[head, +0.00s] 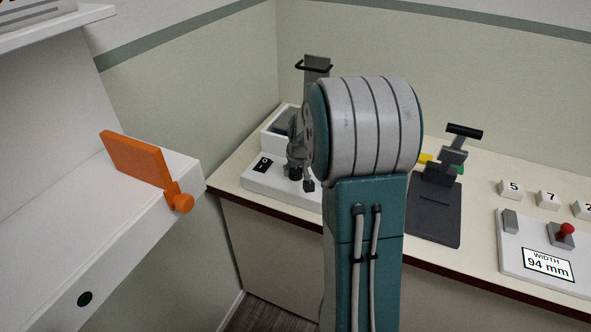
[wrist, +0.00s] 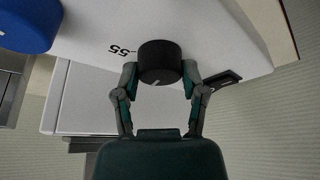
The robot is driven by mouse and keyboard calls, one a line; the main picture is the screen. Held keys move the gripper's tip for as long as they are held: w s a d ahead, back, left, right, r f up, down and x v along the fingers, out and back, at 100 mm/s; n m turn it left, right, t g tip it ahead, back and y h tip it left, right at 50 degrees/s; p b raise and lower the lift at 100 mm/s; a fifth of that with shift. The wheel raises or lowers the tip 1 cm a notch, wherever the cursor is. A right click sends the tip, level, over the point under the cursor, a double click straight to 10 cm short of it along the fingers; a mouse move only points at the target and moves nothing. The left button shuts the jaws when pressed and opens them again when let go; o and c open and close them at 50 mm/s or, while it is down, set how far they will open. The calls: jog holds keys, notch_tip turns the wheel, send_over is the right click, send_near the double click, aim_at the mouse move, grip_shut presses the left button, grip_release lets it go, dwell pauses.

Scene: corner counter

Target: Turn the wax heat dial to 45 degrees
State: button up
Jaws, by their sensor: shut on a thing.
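The wax heat dial (wrist: 159,62) is a round black knob with a pale pointer line, on a white panel in the wrist view. My gripper (wrist: 160,80) is around the dial, with one finger on each side, shut on it. The printed number 55 (wrist: 125,50) and a tick show beside the dial; other scale marks are hidden or out of view.
A blue round thing (wrist: 28,25) stands at the upper left in the wrist view. In the head view, a dark press with a lever (head: 435,205) and a panel reading "WIDTH 94 mm" (head: 548,265) are to the right. An orange lever (head: 140,160) is on a white unit at left.

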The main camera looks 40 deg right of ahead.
jog(key=n+y, duration=0.2)
jog(key=n, duration=0.3)
jog(key=shift+f, duration=0.15)
jog(key=shift+n+g+y, duration=0.3)
jog(key=shift+n+y, duration=0.5)
jog(key=shift+n, duration=1.5)
jog(key=o, duration=1.1)
jog(key=shift+d, duration=0.1)
jog(key=shift+o, duration=0.2)
jog(key=shift+s+d+r, duration=0.1)
jog(key=shift+d+r, duration=0.05)
jog(key=shift+r, duration=0.3)
jog(key=v, duration=1.1)
